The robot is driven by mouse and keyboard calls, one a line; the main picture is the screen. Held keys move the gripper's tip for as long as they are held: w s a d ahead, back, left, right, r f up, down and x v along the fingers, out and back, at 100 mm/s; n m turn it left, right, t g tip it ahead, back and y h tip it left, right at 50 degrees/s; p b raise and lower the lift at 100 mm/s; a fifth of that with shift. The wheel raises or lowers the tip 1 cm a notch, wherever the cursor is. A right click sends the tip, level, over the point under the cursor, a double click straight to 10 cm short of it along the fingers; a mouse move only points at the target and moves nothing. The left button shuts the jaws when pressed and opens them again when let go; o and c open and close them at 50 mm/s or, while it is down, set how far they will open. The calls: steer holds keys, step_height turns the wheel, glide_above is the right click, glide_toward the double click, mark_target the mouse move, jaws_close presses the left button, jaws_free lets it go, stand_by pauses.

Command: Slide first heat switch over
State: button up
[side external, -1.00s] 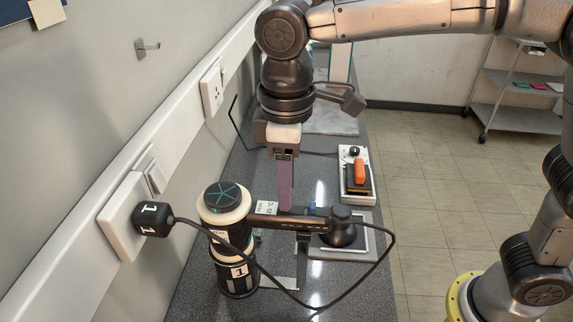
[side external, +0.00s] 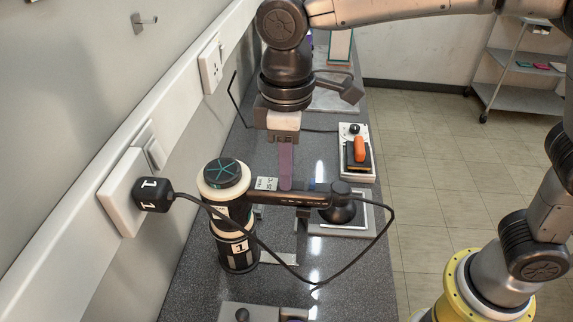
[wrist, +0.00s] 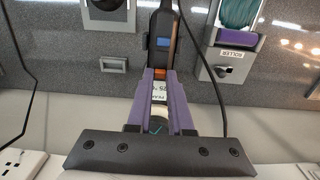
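A black and cream hair-dryer-like heat tool (side external: 228,178) marked 1 has its barrel upright and its dark handle (side external: 312,197) reaching right. A white label reading 25 °C (side external: 266,184) lies between my fingers in the wrist view. My gripper (side external: 286,188) points down at the handle top with its purple fingers. The fingers (wrist: 159,73) are slightly apart. Contact with the handle is unclear.
A black cord loops from the handle to a plug (side external: 152,194) in the wall socket. A white box (side external: 356,152) with an orange rocker stands behind, right. A grey plate with a black knob (side external: 242,314) lies at the near edge. Bare counter (side external: 195,285) shows at left.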

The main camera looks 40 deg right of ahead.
jaws_close()
steer(key=shift+s+d, duration=0.3)
stand_by(0.6)
steer(key=o, duration=0.5)
jaws_free()
steer(key=shift+r, duration=0.1)
steer(key=shift+r, duration=2.9)
step_height(320, 180, up, 14)
